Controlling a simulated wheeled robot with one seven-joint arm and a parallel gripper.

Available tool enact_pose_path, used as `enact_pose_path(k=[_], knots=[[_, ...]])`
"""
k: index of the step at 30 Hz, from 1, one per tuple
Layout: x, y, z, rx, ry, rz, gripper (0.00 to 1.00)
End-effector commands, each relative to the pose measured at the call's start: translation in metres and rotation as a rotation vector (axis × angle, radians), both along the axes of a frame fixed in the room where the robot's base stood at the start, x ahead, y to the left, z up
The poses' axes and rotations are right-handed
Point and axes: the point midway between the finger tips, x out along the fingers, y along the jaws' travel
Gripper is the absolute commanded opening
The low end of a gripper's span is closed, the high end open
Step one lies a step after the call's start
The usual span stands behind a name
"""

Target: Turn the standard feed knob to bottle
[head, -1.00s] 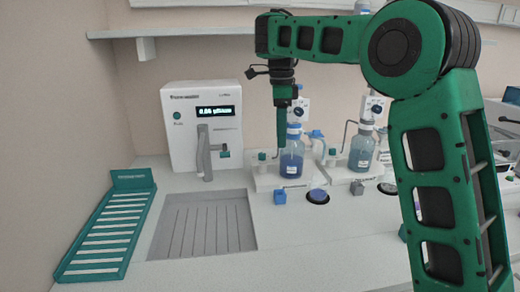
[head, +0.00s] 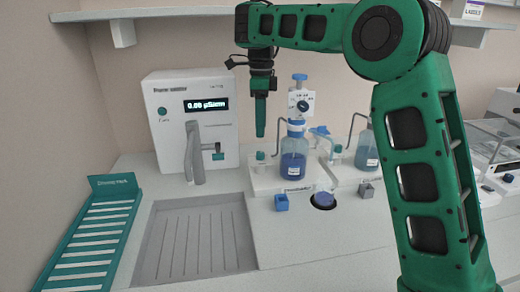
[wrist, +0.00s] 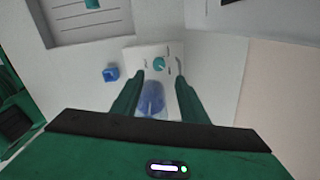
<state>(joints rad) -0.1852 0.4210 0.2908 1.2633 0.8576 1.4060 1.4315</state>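The standard station is a white base (head: 284,186) with a bottle of blue liquid (head: 293,166) upright on it. A small teal knob (head: 260,156) stands on the base just left of the bottle; I take it for the feed knob. My gripper (head: 260,132) points down above this knob and is apart from it. In the wrist view the knob (wrist: 159,63) lies on the white base between small printed marks too blurred to read. The open, empty fingers of my gripper (wrist: 160,77) flank the line to it. The blurred blue bottle (wrist: 152,98) shows between the fingers.
A second bottle (head: 367,148) stands to the right, partly behind my arm. A dark knob (head: 302,106) sits on a panel above the first bottle. The meter (head: 192,120) is left.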

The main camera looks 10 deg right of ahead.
Motion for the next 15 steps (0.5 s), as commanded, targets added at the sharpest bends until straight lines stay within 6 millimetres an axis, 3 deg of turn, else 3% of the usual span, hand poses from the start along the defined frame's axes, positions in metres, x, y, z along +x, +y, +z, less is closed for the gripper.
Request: enact_pose_path(k=[15], knots=[[0.0,-0.001,-0.07,0.0,0.002,-0.001,0.4]])
